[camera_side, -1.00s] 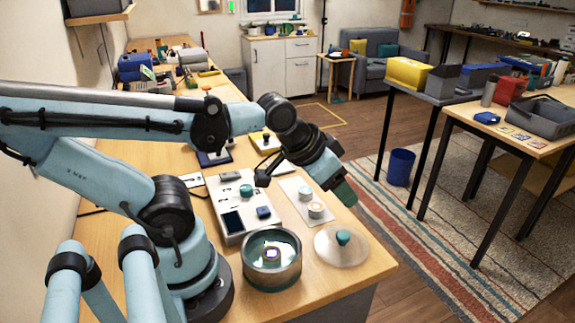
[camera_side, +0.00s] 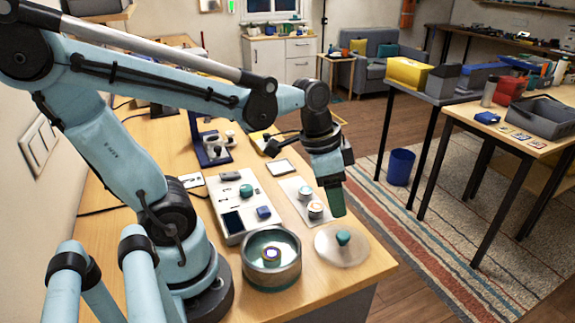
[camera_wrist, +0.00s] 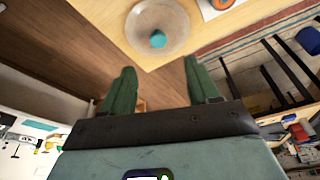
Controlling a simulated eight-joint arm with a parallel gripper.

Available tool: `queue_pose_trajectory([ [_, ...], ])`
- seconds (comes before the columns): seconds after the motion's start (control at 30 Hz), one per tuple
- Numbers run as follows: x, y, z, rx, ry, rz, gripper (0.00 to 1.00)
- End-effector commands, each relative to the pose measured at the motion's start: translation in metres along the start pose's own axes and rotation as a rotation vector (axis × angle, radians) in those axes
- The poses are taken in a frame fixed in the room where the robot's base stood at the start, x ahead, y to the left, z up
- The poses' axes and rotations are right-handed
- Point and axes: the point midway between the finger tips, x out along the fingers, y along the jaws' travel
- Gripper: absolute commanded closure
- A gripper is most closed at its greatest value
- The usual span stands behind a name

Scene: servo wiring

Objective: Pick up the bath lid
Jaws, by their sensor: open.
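The bath lid (camera_side: 357,251) is a pale translucent disc lying flat on the wooden bench near its right edge. Its teal knob (camera_side: 343,237) stands up at the middle. The lid also shows in the wrist view (camera_wrist: 168,25), top centre, with the knob (camera_wrist: 158,39) on it. My gripper (camera_side: 336,207) is above the bench, just behind and above the lid, with green fingers pointing down. In the wrist view the fingers (camera_wrist: 154,88) are spread apart with nothing between them. The round metal bath (camera_side: 271,268) stands open left of the lid, with a small ringed piece inside.
A grey-white control unit (camera_side: 243,205) lies behind the bath. A white plate with two small round pots (camera_side: 315,209) sits behind the lid, close to my gripper. A blue stand (camera_side: 212,148) is farther back. The bench's front right corner is clear.

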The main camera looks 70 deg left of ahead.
Motion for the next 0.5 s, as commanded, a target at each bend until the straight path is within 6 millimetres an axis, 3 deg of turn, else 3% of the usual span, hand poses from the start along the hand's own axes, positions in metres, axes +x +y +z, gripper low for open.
queue_pose_trajectory([
  [0.5,0.048,0.000,0.000,-0.001,0.002,-0.002,0.40],
])
